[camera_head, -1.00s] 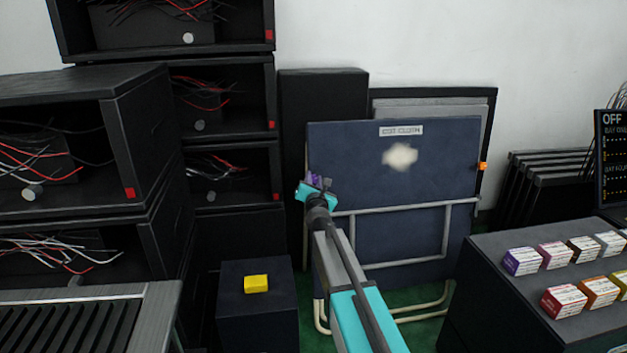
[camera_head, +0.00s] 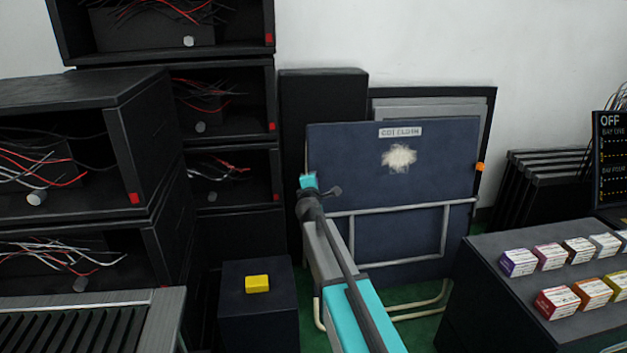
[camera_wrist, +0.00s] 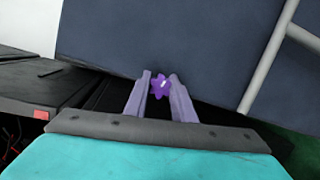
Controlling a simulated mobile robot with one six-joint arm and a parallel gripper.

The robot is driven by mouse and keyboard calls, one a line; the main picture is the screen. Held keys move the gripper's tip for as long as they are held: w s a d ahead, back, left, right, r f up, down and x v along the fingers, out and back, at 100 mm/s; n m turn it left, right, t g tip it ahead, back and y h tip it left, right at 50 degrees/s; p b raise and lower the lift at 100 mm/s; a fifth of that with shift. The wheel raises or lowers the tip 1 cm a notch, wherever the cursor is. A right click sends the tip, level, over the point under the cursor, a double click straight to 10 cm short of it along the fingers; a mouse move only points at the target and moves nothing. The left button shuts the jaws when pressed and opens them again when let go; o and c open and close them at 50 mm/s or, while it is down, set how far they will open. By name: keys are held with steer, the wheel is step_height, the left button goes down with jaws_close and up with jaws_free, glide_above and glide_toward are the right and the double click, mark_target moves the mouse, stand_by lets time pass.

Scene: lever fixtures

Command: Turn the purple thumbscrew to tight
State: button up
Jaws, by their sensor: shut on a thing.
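The purple thumbscrew (camera_wrist: 161,86) shows in the wrist view as a small lobed knob with a pale mark, at the left edge of a dark blue panel. My gripper (camera_wrist: 160,94) has one finger on each side of it and is shut on it. In the head view my gripper (camera_head: 307,181) is at the left edge of the dark blue panel (camera_head: 390,250). The thumbscrew is hidden there behind my gripper and wrist.
The panel carries a label reading "COT CLOTH" (camera_head: 400,132), a pale fuzzy patch (camera_head: 399,157) and an orange piece (camera_head: 480,167). Black racks with loose wires (camera_head: 75,175) stand left. A yellow block (camera_head: 257,284) sits on a dark box. Small boxes (camera_head: 518,262) stand right.

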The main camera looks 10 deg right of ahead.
steer(key=m+p, duration=0.1)
steer(key=m, duration=0.2)
steer(key=m+g+p, duration=0.1)
steer(key=m, duration=0.3)
steer(key=shift+r+g+y, duration=0.1)
steer(key=shift+g+y, duration=0.2)
steer(key=m+p, duration=0.1)
steer(key=m, duration=0.2)
steer(key=shift+d+g+y, duration=0.1)
steer(key=shift+g+y, duration=0.2)
steer(key=shift+m+y+p, duration=0.4)
steer(key=shift+m+p, duration=0.3)
steer(key=shift+m, duration=0.8)
steer(key=shift+f, duration=0.2)
steer(key=o, duration=1.1)
steer(key=shift+c, duration=0.2)
steer(key=shift+s+r, duration=0.1)
steer(key=p+v, duration=0.1)
steer(key=v, duration=1.2)
steer(key=shift+s+r, duration=0.25)
